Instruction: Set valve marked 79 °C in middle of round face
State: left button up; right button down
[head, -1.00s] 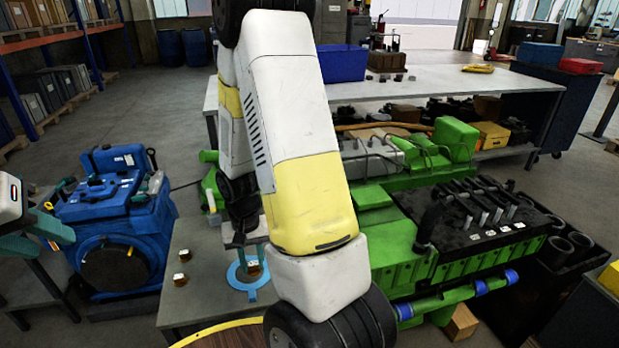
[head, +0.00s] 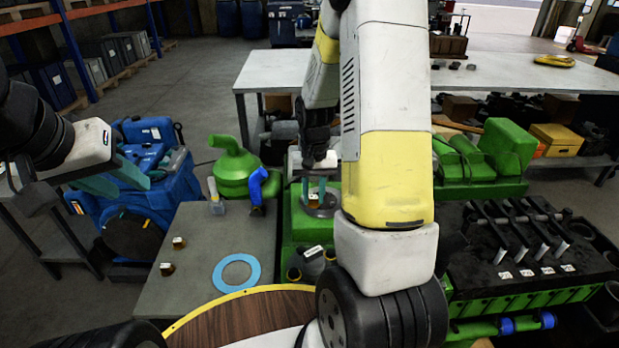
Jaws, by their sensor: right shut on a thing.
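My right gripper (head: 314,192) points down over the green engine, its teal fingers on a small brown valve with a white label (head: 313,200). The label's marking is too small to read. Directly below is a grey round face (head: 322,211) on a green housing; the valve overlaps it in view, and I cannot tell whether they touch. Two other brass-brown valves with white tops, a rear one (head: 179,243) and a front one (head: 167,269), stand on the grey bench. My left gripper (head: 118,182) is at the left, teal fingers apart and empty.
A flat blue ring (head: 219,284) lies on the grey bench (head: 205,305). A blue-handled part (head: 257,188) and a green rounded housing (head: 232,172) stand at its back. A dark labelled fitting (head: 313,256) is in front of the round face. My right arm hides much of the engine.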

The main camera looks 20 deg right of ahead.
jog(key=w+d, duration=0.4)
jog(key=shift+w+d+f, duration=0.25)
jog(key=shift+w+f, duration=0.05)
jog(key=shift+w, duration=0.05)
jog(key=shift+w+d+f, duration=0.1)
jog(key=shift+w+f, duration=0.05)
jog(key=shift+f, duration=0.75)
jog(key=shift+w+d+f, duration=0.1)
jog(key=shift+f, duration=0.8)
jog(key=shift+f, duration=0.15)
jog(key=c, duration=1.1)
grip_release()
jog(key=shift+c, duration=0.2)
